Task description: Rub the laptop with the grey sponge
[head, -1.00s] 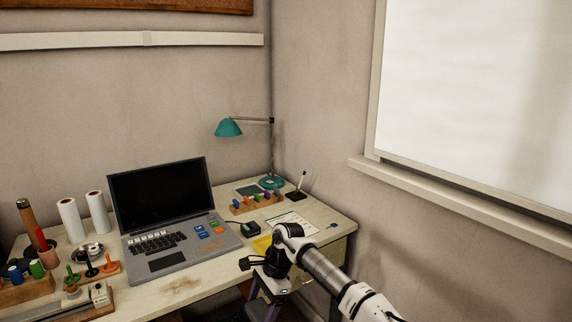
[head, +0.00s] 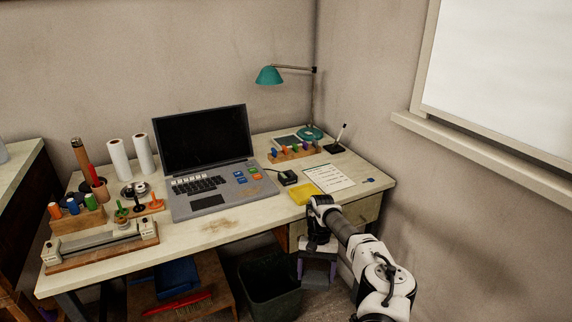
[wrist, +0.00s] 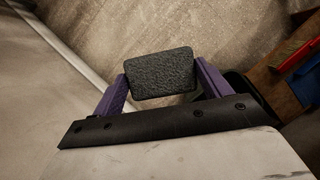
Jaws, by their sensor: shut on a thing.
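The laptop (head: 208,187) stands open on the desk in the head view, with its dark screen (head: 203,138) facing the room. My gripper (head: 317,266) is in front of the desk's front edge, to the right of the laptop and apart from it. In the wrist view, my gripper's two purple fingers (wrist: 159,86) are shut on the sponge (wrist: 160,72), a dark grey rough block held by its two ends.
A yellow item (head: 303,196), a paper sheet (head: 329,178) and a small black box (head: 288,178) lie right of the laptop. Stamps, spools and paper rolls (head: 119,159) stand to its left. A dark bin (head: 271,287) and a low shelf with a red brush (head: 178,304) are below the desk.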

